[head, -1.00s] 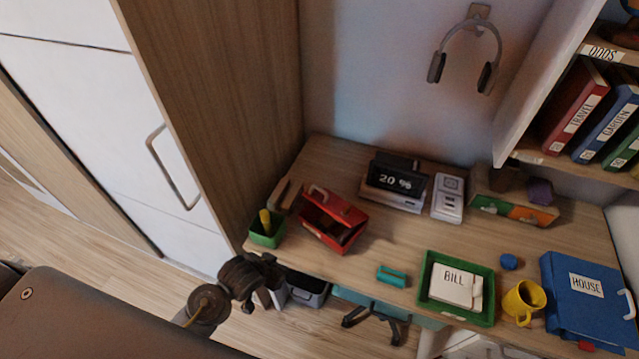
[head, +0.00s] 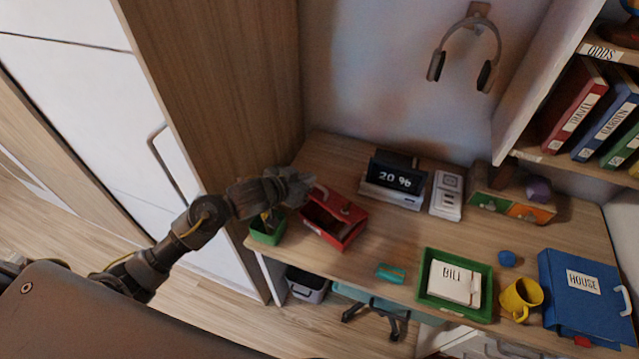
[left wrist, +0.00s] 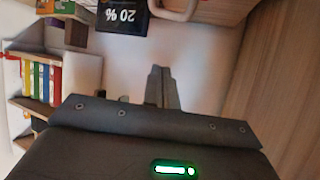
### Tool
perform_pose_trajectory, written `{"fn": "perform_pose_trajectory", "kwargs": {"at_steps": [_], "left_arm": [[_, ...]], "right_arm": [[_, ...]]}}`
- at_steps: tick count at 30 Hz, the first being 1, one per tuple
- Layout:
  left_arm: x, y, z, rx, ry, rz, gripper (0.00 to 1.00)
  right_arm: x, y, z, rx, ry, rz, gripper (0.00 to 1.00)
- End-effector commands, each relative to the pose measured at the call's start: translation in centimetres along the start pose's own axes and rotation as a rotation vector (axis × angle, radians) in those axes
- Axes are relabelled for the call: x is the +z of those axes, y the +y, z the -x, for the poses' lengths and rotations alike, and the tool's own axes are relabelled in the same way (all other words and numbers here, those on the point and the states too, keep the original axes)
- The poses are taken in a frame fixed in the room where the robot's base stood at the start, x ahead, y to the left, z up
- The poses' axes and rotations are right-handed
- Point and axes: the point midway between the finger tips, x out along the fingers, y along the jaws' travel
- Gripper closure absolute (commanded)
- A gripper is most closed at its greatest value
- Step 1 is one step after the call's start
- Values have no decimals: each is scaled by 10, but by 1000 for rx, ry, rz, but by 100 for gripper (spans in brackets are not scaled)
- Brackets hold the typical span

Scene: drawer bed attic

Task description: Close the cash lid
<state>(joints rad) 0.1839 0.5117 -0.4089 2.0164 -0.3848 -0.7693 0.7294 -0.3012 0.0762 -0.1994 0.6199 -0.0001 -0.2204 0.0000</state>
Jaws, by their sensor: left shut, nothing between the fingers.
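The red cash box (head: 345,237) stands on the left part of the desk in the head view. Its lid (head: 345,207) is open, raised at the back side, and the dark inside shows. My left gripper (head: 303,186) is shut and empty, at the lid's left end near the handle; I cannot tell whether it touches. My right gripper is not in view.
A green pen cup (head: 268,232) stands left of the box, below my left forearm. A digital clock (head: 394,178) stands behind and right. A green tray (head: 428,295) with papers, a yellow mug (head: 519,299) and a blue folder (head: 590,310) are further right.

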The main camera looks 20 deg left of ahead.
Motion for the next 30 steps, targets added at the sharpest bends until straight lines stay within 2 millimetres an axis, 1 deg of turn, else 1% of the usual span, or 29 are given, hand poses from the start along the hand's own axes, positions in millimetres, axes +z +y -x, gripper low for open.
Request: {"fn": "perform_pose_trajectory", "kwargs": {"at_steps": [12, 14, 15, 16, 21, 24, 30], "left_arm": [[-2, 0, -82, 0, -2, 1, 100], [-1, 0, -91, -2, -3, -1, 100], [9, 0, -84, -1, -7, -2, 100], [14, 0, -82, -1, -7, -1, 100], [30, 0, -77, -1, -3, -2, 100], [36, 0, -75, -1, -2, -1, 100], [38, 0, -75, -1, -1, -2, 100]], "right_arm": [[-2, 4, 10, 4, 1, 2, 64], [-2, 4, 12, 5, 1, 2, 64], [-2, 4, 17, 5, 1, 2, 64], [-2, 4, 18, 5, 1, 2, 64], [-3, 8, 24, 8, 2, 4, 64], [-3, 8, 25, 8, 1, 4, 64], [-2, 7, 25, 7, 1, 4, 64]]}}
